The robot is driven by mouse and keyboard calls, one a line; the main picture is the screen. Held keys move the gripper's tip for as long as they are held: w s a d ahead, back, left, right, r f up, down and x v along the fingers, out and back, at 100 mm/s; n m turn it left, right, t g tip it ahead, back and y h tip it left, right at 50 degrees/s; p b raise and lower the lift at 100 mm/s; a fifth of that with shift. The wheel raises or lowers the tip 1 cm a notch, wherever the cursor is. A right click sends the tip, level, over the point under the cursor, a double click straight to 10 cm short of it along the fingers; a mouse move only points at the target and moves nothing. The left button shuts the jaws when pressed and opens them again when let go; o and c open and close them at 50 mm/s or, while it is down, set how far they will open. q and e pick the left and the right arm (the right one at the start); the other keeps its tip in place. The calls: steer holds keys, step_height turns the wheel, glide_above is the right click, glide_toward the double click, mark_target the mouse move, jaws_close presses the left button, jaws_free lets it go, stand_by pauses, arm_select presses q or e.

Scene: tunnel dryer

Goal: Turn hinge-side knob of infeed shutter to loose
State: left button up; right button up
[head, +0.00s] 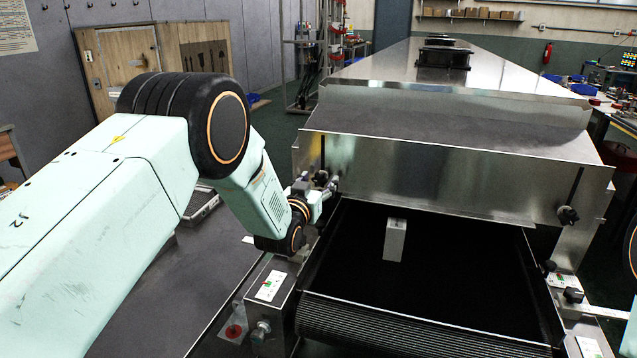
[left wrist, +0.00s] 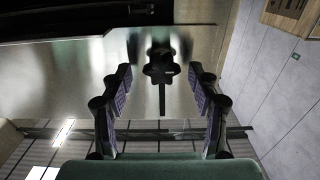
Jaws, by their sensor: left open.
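The infeed shutter (head: 430,175) is a shiny metal plate across the dryer mouth, with a dark vertical slot and a black knob at each end. The left-end knob (head: 321,178) is partly hidden by my left gripper (head: 328,188). In the left wrist view this lobed black knob (left wrist: 161,67) lies between and just beyond the fingertips of my left gripper (left wrist: 160,74). The gripper is open, with a clear gap on each side of the knob. The right-end knob (head: 568,215) stands free. I cannot see which end carries the hinge. My right gripper is out of view.
Another black knob (head: 573,295) is on the right frame.

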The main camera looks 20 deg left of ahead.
arm_select(q)
steer(key=shift+a+r, duration=0.1)
steer(key=shift+w+f, duration=0.3)
steer(key=shift+w, duration=0.15)
steer(key=shift+c, duration=0.5)
steer(key=shift+s+r, duration=0.3)
steer(key=c, duration=0.4)
steer(key=shift+f, duration=0.1)
steer(key=c, duration=0.7)
